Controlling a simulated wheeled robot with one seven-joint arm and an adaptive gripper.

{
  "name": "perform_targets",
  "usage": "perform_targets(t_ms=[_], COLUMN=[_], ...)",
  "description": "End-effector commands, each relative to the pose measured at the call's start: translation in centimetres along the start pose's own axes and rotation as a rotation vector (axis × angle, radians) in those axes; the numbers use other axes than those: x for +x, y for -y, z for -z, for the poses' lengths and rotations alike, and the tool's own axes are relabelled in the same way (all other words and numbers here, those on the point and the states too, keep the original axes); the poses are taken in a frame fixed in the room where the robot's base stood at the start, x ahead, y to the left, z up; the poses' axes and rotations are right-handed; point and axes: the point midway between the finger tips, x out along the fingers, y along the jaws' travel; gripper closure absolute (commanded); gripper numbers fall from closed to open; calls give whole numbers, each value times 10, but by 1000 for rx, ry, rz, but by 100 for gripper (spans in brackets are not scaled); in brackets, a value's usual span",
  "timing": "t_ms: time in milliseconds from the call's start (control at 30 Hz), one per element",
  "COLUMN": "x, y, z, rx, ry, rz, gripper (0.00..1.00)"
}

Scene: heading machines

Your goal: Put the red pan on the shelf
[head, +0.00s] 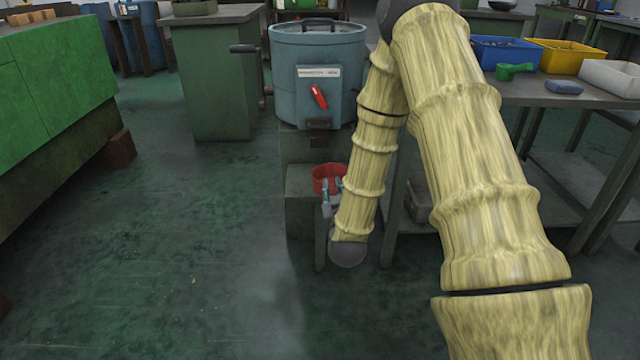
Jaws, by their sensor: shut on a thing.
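The red pan (322,172) is round and deep, and sits low in front of the blue-grey drum machine, at the top of a dark green block (302,205). My gripper (331,188) is at the pan's near side, shut on its rim. My arm hides the pan's right part. Whether the pan rests on the block or hangs just above it, I cannot tell. A low shelf (545,178) runs under the worktable on the right; my arm covers its left part.
The blue-grey drum (290,55) with a red lever stands right behind the pan. The worktable (530,92) on the right bears blue, yellow and white bins and a green scoop. A green cabinet (60,80) stands at left. The floor (190,240) at left and centre is clear.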

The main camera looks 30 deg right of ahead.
Motion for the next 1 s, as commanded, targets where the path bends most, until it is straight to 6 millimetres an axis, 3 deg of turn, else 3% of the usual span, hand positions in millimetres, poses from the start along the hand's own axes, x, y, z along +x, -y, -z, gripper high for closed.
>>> perform_targets(t_ms=[500, 667, 933, 1000], x=[103, 122, 136, 136], y=[18, 21, 24, 25], z=[-10, -9, -10, -19], rx=[2, 1, 1, 1], ry=[-4, -3, -3, -1], rz=[-1, 0, 0, 0], gripper=[100, 100, 100, 100])
